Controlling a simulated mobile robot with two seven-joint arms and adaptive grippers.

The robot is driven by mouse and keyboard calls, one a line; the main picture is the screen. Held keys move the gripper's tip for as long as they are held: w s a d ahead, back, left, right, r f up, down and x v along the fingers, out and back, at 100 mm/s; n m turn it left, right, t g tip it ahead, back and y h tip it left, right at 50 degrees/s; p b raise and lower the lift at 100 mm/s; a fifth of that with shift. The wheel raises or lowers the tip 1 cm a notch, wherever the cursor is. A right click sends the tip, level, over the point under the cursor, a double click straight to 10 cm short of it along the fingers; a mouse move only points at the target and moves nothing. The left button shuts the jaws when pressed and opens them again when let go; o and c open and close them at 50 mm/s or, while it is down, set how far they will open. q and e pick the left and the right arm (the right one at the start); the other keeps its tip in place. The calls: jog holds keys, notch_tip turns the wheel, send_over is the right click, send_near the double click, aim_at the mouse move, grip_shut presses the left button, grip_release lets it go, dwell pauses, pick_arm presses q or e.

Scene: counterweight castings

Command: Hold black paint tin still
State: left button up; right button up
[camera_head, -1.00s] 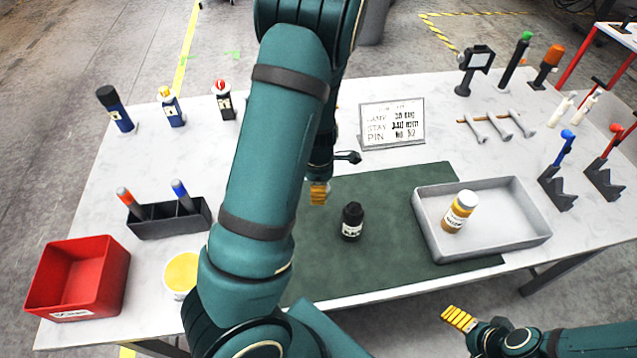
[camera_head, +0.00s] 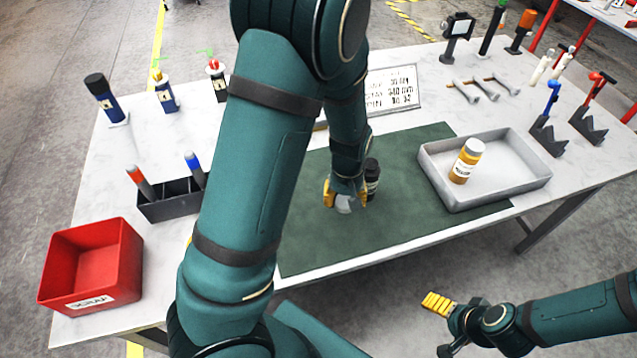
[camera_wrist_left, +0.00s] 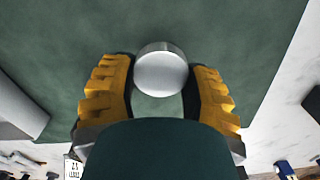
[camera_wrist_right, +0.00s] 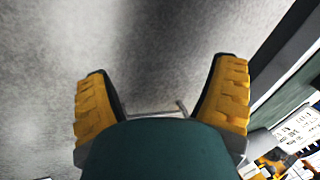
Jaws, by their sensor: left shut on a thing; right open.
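The black paint tin (camera_head: 372,180) stands on the green mat in the head view. It has a black top and a pale label, and my left arm and gripper partly cover it. My left gripper (camera_head: 346,200) points down just in front and left of the tin. It is shut on a pale grey, round-topped thing (camera_head: 344,205), which also shows between the yellow fingers in the left wrist view (camera_wrist_left: 160,72). I cannot tell whether a finger touches the black tin. My right gripper (camera_head: 438,304) is open and empty, off the table's front edge; its fingers also show in the right wrist view (camera_wrist_right: 162,98).
A grey tray (camera_head: 440,185) with an amber, white-lidded jar (camera_head: 466,160) stands right of the tin. A red bin (camera_head: 92,265) and a dark pen holder (camera_head: 170,203) stand left. A sign (camera_head: 394,92) is behind. The mat's front (camera_head: 330,250) is clear.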

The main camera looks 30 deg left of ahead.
pick_arm(q)
jog(key=d+m, duration=0.1)
jog(key=m, duration=0.1)
jog(key=d+m, duration=0.2)
jog(key=shift+f+b, duration=0.4)
jog(key=shift+d+m, duration=0.55)
jog(key=shift+m, duration=0.65)
pick_arm(e)
jog(key=shift+s+a+f, duration=0.1)
jog(key=shift+s+f, duration=0.05)
jog(key=shift+f, duration=0.75)
